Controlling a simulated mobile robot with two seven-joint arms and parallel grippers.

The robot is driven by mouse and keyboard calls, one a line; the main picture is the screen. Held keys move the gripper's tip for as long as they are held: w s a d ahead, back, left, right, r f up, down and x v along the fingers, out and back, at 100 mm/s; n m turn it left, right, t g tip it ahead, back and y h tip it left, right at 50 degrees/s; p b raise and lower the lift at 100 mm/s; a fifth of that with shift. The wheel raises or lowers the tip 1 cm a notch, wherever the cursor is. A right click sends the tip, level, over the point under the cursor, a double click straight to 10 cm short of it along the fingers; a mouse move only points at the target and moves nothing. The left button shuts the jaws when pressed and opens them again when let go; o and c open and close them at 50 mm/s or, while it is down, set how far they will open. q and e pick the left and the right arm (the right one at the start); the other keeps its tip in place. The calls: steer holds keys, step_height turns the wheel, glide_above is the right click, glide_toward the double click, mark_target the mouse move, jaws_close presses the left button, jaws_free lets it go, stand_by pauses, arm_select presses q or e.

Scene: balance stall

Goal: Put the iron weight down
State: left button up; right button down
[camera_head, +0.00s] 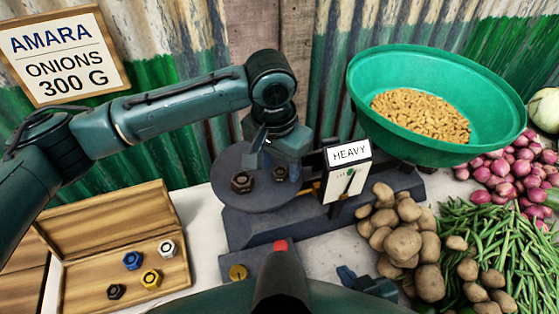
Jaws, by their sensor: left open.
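Two dark hexagonal iron weights lie on the round dark plate (228,165) of the balance: one (241,182) left of centre and one (280,174) close by my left gripper. My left gripper (274,163) is open, low over the back right part of the plate, its fingers around or just behind the right weight; I cannot tell if they touch it. A dark weight (116,291) also lies in the wooden box (170,220). My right gripper (366,284) shows only partly at the bottom edge, and its jaws are unclear.
The box also holds blue, white and yellow weights. A brass piece (238,272) lies in front of the balance. A green pan (440,150) of peanuts stands right, behind a HEAVY sign (349,154). Potatoes (405,235), beans (500,235) and onions (505,175) crowd the right.

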steer(key=shift+s+a+f, duration=0.1)
steer(key=shift+s+a, duration=0.05)
arm_select(q)
step_height(320, 180, up, 12)
steer(key=s, duration=0.1)
steer(key=shift+a, duration=0.4)
steer(key=shift+s, duration=0.1)
